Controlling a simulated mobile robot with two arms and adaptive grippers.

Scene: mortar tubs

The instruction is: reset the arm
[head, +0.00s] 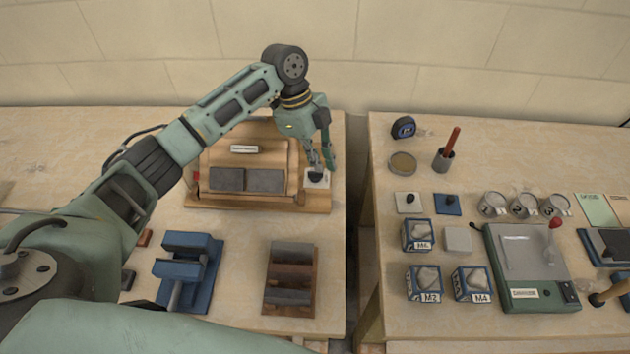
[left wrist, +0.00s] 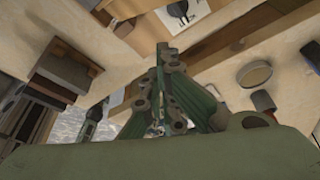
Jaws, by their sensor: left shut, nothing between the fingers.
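My left arm reaches in from the left in the head view and bends down at its wrist. My left gripper (head: 322,163) points down over the right end of a wooden stand on the left table. Its fingers are shut with nothing between them; they also show in the left wrist view (left wrist: 158,125). Just below the fingertips in the head view is a white square plate with a dark piece on it (head: 316,180); the gripper partly covers it, and I cannot tell whether they touch.
The wooden stand (head: 215,201) holds two dark grey blocks. A blue vise (head: 188,270) and a brick stack (head: 290,277) stand in front. A gap separates the right table (head: 470,135), which carries a tape measure (head: 404,127), several tubs, cups and a grey device (head: 528,265).

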